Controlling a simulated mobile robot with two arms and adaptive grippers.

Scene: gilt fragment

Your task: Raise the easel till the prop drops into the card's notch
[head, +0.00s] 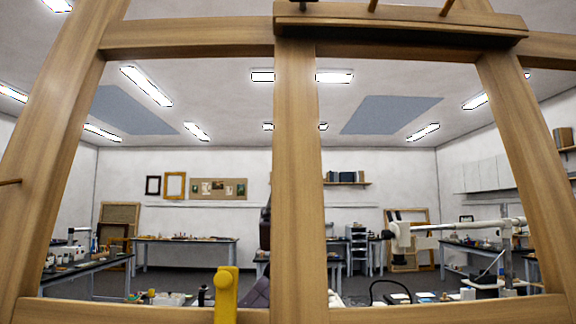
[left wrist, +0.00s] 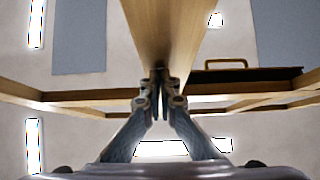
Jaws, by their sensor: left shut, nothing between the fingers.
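The wooden easel (head: 296,180) fills the head view, with a central post, two slanting legs and cross bars. A wooden ledge (head: 400,27) with short pegs crosses its upper part. A yellow upright piece (head: 226,295) stands at the lower bar, left of the post. In the left wrist view my left gripper (left wrist: 160,88) is shut and empty, with its tips close to a wooden post (left wrist: 165,35); I cannot tell whether they touch. A yellow handle (left wrist: 226,63) sits right of the post there. I cannot make out the prop, card or notch. My right gripper is not in view.
Wooden cross bars (left wrist: 75,97) run on both sides of my left gripper. Behind the easel are a table (head: 185,241) at the back, a table (head: 85,268) at the left and a pale jointed arm (head: 455,227) at the right. Open floor lies between the tables.

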